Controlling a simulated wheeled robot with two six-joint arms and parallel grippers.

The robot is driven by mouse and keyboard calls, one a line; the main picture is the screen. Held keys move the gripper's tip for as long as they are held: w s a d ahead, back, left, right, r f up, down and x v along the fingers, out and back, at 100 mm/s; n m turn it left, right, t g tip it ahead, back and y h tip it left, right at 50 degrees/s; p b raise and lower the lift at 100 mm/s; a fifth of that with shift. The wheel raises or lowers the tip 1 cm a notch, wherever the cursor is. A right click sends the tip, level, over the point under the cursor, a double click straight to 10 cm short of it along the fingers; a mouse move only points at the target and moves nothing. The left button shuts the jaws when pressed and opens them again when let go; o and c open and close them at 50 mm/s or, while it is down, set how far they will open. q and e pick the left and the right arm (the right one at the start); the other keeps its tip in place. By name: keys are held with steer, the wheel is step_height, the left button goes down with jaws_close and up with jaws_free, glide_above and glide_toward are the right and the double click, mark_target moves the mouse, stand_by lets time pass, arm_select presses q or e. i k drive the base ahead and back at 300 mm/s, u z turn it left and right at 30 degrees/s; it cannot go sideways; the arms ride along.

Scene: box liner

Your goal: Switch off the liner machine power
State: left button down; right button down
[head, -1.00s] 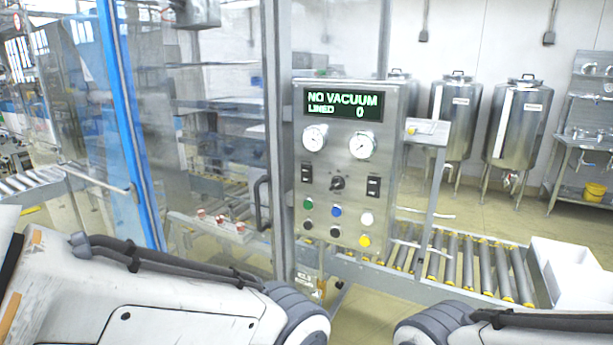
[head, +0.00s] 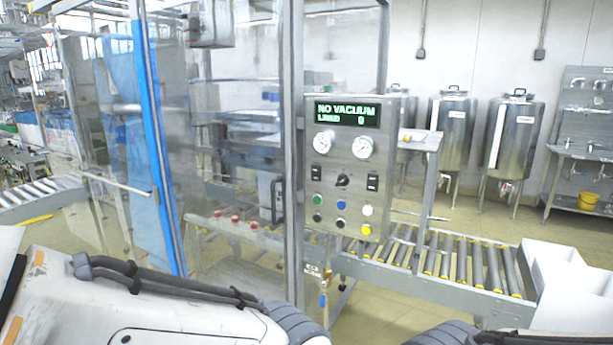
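The liner machine's steel control panel (head: 386,196) stands upright near the middle of the head view. Its display (head: 347,114) reads "NO VACUUM", "LINED 0". Below it are two round gauges, a black rotary knob (head: 343,180) between two black rocker switches, the left one (head: 316,173) and the right one (head: 372,182). Under these are several round buttons in green, blue, white, black and yellow. The switch labels are too small to read. Parts of both my arms show at the bottom edge, apart from the panel. Neither gripper is in view.
A clear-walled enclosure with a blue-edged door (head: 158,150) stands left of the panel. A roller conveyor (head: 465,262) runs right behind the panel, with a white box (head: 560,280) at its right end. A small valve (head: 323,284) hangs below the panel. Steel tanks (head: 510,138) stand behind.

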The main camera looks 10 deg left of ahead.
mark_target(315, 175)
steer(key=z, duration=0.4)
steer(key=i, duration=1.2)
steer(key=u, duration=0.45)
